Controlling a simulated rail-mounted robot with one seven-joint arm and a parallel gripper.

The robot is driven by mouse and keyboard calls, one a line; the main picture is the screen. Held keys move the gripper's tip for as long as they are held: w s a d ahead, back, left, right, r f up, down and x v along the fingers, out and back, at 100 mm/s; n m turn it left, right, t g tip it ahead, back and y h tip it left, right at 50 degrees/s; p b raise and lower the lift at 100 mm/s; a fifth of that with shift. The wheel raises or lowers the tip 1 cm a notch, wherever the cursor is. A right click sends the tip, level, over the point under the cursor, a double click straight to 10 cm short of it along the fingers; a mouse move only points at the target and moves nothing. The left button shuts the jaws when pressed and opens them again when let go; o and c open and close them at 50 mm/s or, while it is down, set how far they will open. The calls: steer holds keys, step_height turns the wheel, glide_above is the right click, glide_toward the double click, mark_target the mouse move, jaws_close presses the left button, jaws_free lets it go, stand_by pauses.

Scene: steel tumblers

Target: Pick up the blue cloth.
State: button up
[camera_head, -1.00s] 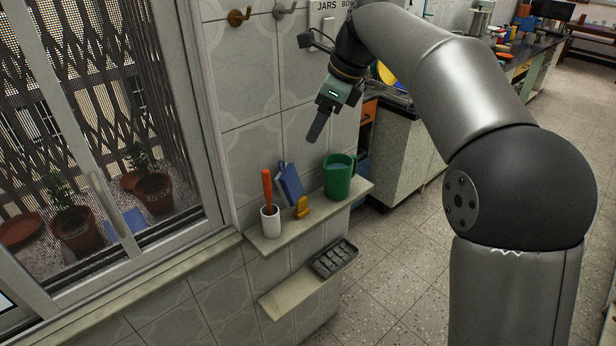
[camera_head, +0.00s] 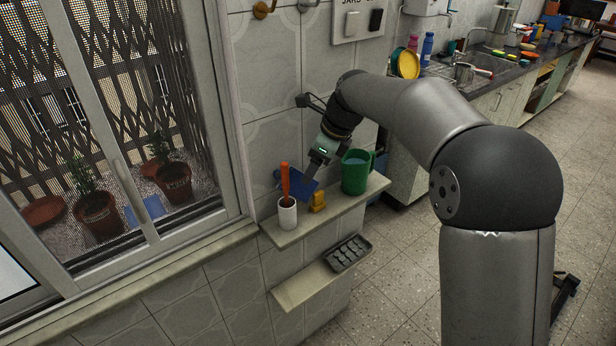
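The blue cloth (camera_head: 298,185) hangs against the tiled wall just above the upper shelf (camera_head: 283,238), behind a white cup. My gripper (camera_head: 309,181) points down at the cloth, its fingers overlapping the cloth's right part in the picture. I cannot tell whether the fingers touch the cloth, or whether they are open or shut. The fingers hide some of the cloth.
On the shelf stand the white cup (camera_head: 287,216) with an orange-handled tool (camera_head: 285,180), a yellow object (camera_head: 318,201) and a green mug (camera_head: 355,172) close to my gripper. A dark tray (camera_head: 348,254) lies on the lower shelf. A window (camera_head: 120,120) is at left.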

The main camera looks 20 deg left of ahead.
steer(key=shift+x, duration=1.1)
steer(key=shift+f, duration=0.25)
jaws_close()
steer(key=shift+o, duration=1)
jaws_free()
steer(key=w+v, duration=0.1)
steer(key=v, duration=1.5)
steer(key=shift+s+r, duration=0.4)
steer(key=shift+s, duration=0.1)
steer(key=shift+d+r, duration=0.2)
steer(key=shift+r, duration=0.1)
steer(key=shift+c, duration=1)
